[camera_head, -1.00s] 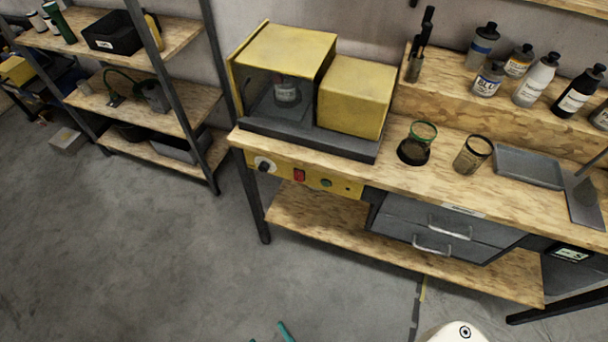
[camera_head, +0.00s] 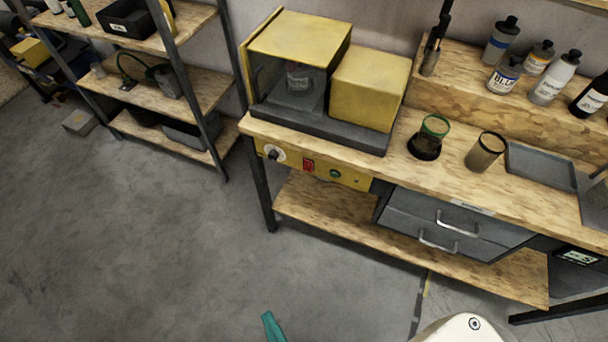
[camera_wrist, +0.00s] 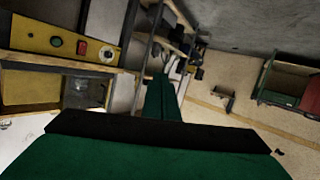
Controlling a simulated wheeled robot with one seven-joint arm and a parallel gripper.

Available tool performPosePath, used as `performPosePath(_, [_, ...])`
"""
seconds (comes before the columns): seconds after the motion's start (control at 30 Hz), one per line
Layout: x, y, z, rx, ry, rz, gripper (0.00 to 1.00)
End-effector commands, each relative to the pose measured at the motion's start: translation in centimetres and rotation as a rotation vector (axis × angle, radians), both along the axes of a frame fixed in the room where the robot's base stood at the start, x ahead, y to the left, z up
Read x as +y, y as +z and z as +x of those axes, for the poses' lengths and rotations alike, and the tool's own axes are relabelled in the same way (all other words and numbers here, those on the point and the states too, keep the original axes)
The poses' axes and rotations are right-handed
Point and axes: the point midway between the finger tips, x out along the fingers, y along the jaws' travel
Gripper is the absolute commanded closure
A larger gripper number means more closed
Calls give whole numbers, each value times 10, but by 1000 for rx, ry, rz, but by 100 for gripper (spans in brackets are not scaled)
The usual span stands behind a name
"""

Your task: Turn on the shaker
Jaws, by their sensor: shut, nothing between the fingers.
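The shaker (camera_head: 300,60) is a yellow box with a clear front on the bench's left end, a labelled container inside it. Below it, a yellow control panel (camera_head: 345,176) on the bench front carries a dark knob (camera_head: 273,154), a red switch (camera_head: 308,166) and a green button (camera_head: 335,173). In the wrist view, the panel (camera_wrist: 28,36) is at upper left, with the green button (camera_wrist: 57,41), red switch (camera_wrist: 82,48) and knob (camera_wrist: 107,54). My green gripper (camera_wrist: 163,98) is shut and empty, apart from the panel. In the head view, its tip (camera_head: 272,326) shows at the bottom edge.
The bench (camera_head: 400,166) holds a green-rimmed cup (camera_head: 433,130), another cup (camera_head: 486,152) and a grey tray (camera_head: 541,167). Grey drawers (camera_head: 440,226) hang under it. Bottles stand on the raised shelf at back right. A shelving rack (camera_head: 215,95) stands left. The floor (camera_head: 150,250) before the bench is clear.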

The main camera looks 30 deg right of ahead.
Motion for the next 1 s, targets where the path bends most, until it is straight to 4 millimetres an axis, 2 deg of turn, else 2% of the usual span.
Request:
performPosePath(0.17, [0, -40, 32, 63, 37, -182, 100])
performPosePath(0.3, [-8, -67, 58, 120, 48, -336, 100])
performPosePath(0.53, [-33, -97, 105, 207, 23, -591, 100])
performPosePath(0.77, [-68, -103, 154, 293, -55, -839, 100])
performPosePath(1.0, [-110, -82, 202, 380, -195, -1079, 100])
